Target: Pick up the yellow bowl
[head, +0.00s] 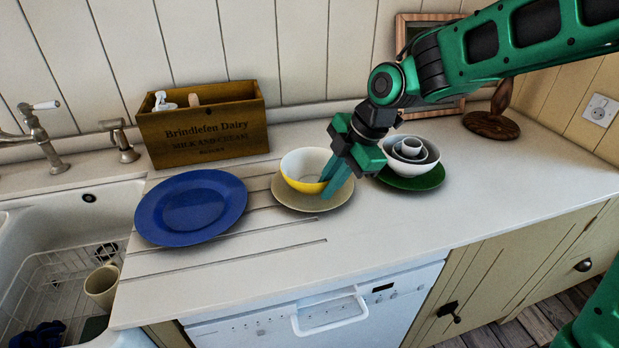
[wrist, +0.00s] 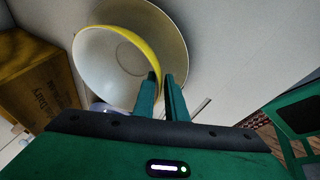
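The yellow bowl (head: 300,170), white inside and yellow outside, sits upright on a beige plate (head: 285,200) on the counter. In the wrist view the bowl (wrist: 112,55) is at upper left, with the plate (wrist: 172,40) behind it. My gripper (head: 331,186) reaches down at the bowl's right front rim. In the wrist view my gripper's fingers (wrist: 161,76) are close together with a narrow gap at the rim. One finger overlaps the bowl and the other is just outside it. Whether they press on the rim cannot be told.
A blue plate (head: 192,205) lies to the left, in front of a wooden crate (head: 205,135). Nested white and grey bowls (head: 425,166) stand on a green plate (head: 412,184) close to the right. The sink (head: 25,240) is far left. The counter's right front (head: 480,205) is clear.

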